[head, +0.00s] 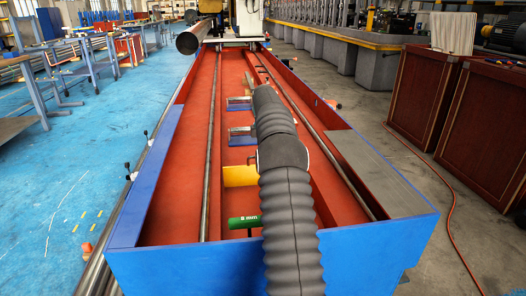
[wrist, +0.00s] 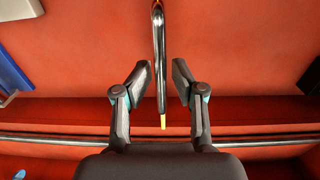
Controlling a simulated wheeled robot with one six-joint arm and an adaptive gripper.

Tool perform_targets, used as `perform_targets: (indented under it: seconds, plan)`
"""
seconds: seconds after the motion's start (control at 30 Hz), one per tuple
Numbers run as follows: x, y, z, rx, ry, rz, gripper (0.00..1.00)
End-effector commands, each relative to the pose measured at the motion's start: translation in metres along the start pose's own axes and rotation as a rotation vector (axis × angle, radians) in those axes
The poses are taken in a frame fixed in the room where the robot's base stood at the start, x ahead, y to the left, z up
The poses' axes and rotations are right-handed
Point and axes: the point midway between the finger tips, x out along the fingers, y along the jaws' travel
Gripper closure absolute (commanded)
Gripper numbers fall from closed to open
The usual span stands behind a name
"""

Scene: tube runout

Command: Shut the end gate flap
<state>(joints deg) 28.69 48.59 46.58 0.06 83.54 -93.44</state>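I cannot tell for sure which part is the end gate flap. A yellow plate (head: 240,176) stands across the red trough (head: 180,195) in the head view, its right end hidden behind my arm. In the wrist view, my gripper (wrist: 164,78) is open, its two dark fingers apart. Between them runs a narrow dark bar (wrist: 161,60) with a shiny edge and a small yellow tip (wrist: 162,121). I see a gap on each side of the bar. In the head view my arm hides the gripper.
A green cylinder (head: 245,222) lies near the trough's near end. Blue-sided supports (head: 240,135) stand farther along. Long metal rods (head: 211,150) run lengthwise. A blue wall (head: 180,270) closes the near end. A large pipe (head: 194,38) shows at the far end.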

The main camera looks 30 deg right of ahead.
Motion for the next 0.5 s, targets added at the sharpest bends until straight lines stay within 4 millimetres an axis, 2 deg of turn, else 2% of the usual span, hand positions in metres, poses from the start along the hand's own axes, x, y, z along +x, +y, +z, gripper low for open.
perform_targets:
  seconds: [0.03,0.3,0.5]
  plan:
    - [0.01,-0.001,0.0,0.0,0.001,-0.012,0.63]
    - [0.003,-0.001,0.002,0.002,0.001,-0.004,0.63]
    - [-0.017,0.0,0.001,0.0,0.0,0.0,0.63]
